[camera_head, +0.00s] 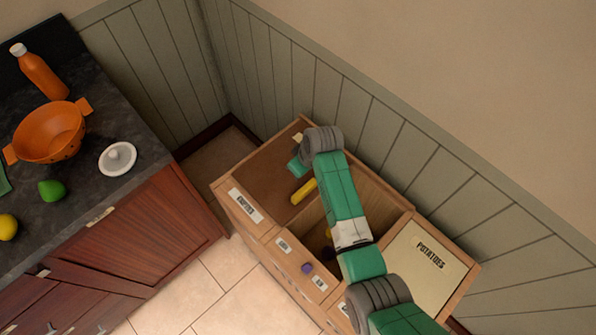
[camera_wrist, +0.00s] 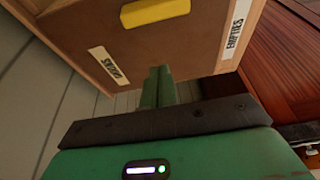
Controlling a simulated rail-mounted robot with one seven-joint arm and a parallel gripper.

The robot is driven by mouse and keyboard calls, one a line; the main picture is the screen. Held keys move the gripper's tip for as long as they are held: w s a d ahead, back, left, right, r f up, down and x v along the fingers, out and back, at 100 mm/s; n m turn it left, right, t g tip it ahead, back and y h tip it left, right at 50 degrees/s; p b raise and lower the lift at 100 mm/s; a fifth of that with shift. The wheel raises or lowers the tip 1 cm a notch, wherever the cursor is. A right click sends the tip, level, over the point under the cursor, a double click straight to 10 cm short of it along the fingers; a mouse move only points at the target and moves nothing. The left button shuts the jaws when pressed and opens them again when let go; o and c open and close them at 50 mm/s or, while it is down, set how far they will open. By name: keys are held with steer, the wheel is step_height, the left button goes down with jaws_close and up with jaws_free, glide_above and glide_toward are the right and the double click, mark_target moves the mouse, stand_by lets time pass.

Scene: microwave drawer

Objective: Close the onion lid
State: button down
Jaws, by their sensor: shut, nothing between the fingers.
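The brown wooden panel I take for the onion lid (camera_head: 262,172) lies at the left end of the wooden bin cabinet, beside an open compartment (camera_head: 370,195). Its yellow handle (camera_head: 303,191) is on the side by that opening. In the wrist view the panel (camera_wrist: 165,50) carries the handle (camera_wrist: 155,12) and a label reading ONIONS (camera_wrist: 108,66). My gripper (camera_head: 294,168) is over the panel's back part, its fingertips hidden in the head view. In the wrist view the gripper (camera_wrist: 158,85) is shut and empty near the panel's edge; contact cannot be told.
A POTATOES lid (camera_head: 425,262) covers the right end of the cabinet. An EMPTIES label (camera_head: 245,205) is at the front left. A purple knob (camera_head: 307,268) is on the front. The counter at left holds an orange colander (camera_head: 50,132). A panelled wall (camera_head: 400,150) stands close behind.

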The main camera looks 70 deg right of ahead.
steer(key=b, duration=0.4)
glide_above(302, 182)
steer(key=w+a, duration=0.1)
steer(key=w, duration=0.2)
steer(key=f, duration=0.8)
steer(key=shift+s+f, duration=0.2)
steer(key=shift+s, duration=0.05)
steer(key=shift+s+a+p, duration=0.4)
steer(key=shift+s, duration=0.45)
steer(key=shift+s+a+p, duration=0.4)
steer(key=shift+s, duration=0.45)
